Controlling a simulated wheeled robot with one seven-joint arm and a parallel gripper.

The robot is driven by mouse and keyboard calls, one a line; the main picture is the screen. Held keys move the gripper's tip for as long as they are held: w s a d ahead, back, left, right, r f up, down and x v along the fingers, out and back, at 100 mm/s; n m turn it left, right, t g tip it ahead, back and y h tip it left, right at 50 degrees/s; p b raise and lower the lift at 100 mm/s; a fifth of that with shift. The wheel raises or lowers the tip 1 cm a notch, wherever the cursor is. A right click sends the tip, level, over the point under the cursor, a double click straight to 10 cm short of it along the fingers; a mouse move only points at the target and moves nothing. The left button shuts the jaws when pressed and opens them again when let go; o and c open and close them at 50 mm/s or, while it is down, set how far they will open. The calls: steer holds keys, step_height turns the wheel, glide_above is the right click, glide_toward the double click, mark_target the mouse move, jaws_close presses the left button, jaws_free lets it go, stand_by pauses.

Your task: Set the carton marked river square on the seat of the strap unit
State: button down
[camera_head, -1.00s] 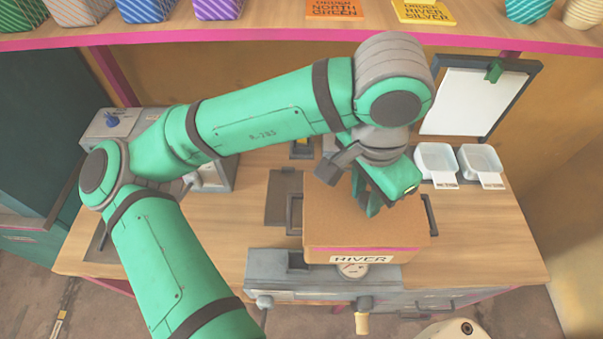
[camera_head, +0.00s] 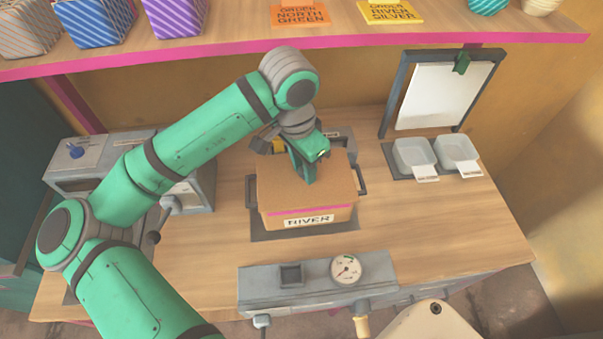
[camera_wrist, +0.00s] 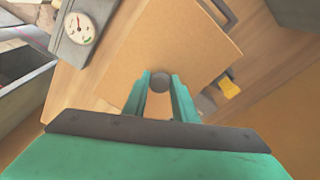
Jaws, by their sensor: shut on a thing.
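The brown carton (camera_head: 300,200) has a pink stripe, a dark handle at each side and a front label that reads like RIVER. My gripper (camera_head: 310,179) is shut on the small round knob in the middle of its lid, which shows in the wrist view (camera_wrist: 160,82). The carton looks upright and nearly square over a dark flat plate (camera_head: 290,234), apparently the strap unit's seat. The plate shows as a rim at the front and sides. I cannot tell whether the carton touches it. Grey and yellow parts behind the carton are mostly hidden.
A grey bench unit with a gauge (camera_head: 345,268) stands in front of the carton. Two white trays (camera_head: 414,153) and a clipboard (camera_head: 444,95) are at the right. A grey machine (camera_head: 100,155) stands left. Order cards (camera_head: 391,12) lie on the shelf above. Bare table lies right of the carton.

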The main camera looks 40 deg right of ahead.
steer(key=shift+w+d+f, duration=0.2)
steer(key=shift+w+f, duration=0.2)
steer(key=shift+f, duration=0.1)
steer(key=shift+w+f, duration=0.2)
steer(key=shift+f, duration=0.75)
steer(key=shift+w+f, duration=0.2)
steer(key=shift+f, duration=0.9)
steer(key=c, duration=1.4)
jaws_free()
steer(key=shift+c, duration=0.2)
steer(key=shift+d, duration=0.1)
steer(key=shift+r, duration=0.35)
step_height(320, 180, up, 12)
steer(key=a, duration=0.1)
steer(key=shift+a+f, duration=0.2)
steer(key=shift+a, duration=0.1)
steer(key=shift+s, duration=0.1)
